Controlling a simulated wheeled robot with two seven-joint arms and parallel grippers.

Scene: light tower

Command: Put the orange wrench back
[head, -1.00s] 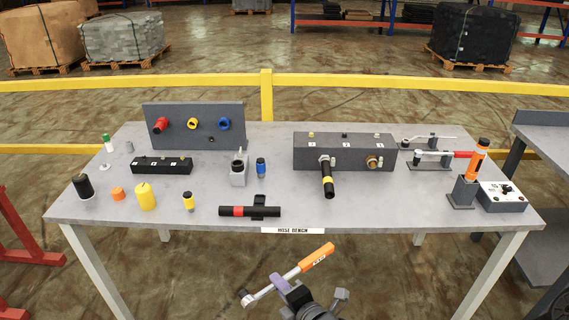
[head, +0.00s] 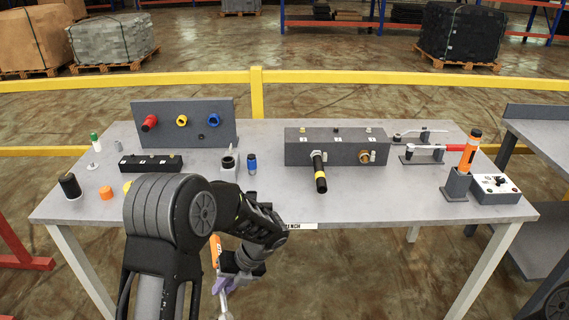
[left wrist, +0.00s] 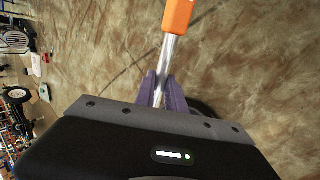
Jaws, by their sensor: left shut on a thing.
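The orange wrench has an orange handle (head: 215,250) and a steel shaft. My left gripper (head: 226,284) is shut on the shaft, in front of the bench's near edge and below its top. In the left wrist view, the purple fingers (left wrist: 162,91) close around the steel shaft (left wrist: 168,60), with the orange handle (left wrist: 180,14) beyond them at the top. The wrench's head end is hidden there by the gripper body. In the head view, my left arm hides part of the wrench and the front left-middle of the bench. My right gripper is not in view.
The grey bench (head: 380,207) carries a back panel (head: 185,122), a valve block (head: 337,148) with a black handle, and toggle clamps. An orange-handled tool (head: 468,152) stands in a grey holder (head: 457,185) beside a control box (head: 495,189). The front right-middle of the bench is clear.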

